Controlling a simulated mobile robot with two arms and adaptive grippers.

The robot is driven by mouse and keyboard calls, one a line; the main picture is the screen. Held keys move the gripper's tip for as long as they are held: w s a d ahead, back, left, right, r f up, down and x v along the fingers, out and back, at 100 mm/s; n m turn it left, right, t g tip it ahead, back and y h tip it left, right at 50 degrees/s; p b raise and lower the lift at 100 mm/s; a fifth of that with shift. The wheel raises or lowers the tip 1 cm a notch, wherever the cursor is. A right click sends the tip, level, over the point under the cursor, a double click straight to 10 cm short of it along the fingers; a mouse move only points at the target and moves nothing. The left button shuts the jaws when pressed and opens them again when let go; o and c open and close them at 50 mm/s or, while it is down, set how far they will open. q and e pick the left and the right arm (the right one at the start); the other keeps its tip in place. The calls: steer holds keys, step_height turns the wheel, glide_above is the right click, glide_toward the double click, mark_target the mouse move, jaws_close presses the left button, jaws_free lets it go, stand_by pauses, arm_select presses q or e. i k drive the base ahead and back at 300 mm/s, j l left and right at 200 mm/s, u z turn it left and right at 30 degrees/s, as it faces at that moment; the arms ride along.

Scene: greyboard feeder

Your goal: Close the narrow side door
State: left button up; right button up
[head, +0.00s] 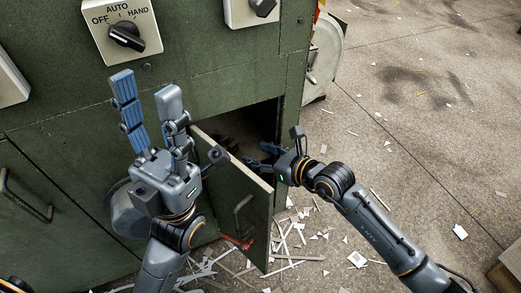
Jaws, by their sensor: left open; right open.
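The narrow side door (231,192) is a green panel with a dark handle, low on the green machine. It stands ajar, swung outward, and a dark opening (255,122) shows behind it. My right gripper (262,155) is open at the door's upper right edge, its fingers pointing left over the top of the door. I cannot tell whether it touches the door. My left gripper (147,100) is open and empty, fingers pointing up, in front of the machine to the left of the door. My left arm hides part of the door's left side.
The green machine (205,78) has a selector switch (126,34) marked AUTO, OFF and HAND. Another closed door with a handle (27,197) is at left. White scraps (285,238) litter the floor below the door. The concrete floor (415,110) at right is mostly clear.

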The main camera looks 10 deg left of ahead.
mark_target(243, 203)
steer(key=k+l, duration=0.15)
steer(key=l, duration=0.15)
steer(key=k+l, duration=0.15)
steer(key=l, duration=0.2)
steer(key=k+l, duration=0.1)
steer(key=l, duration=0.2)
steer(key=k+l, duration=0.15)
steer(key=l, duration=0.15)
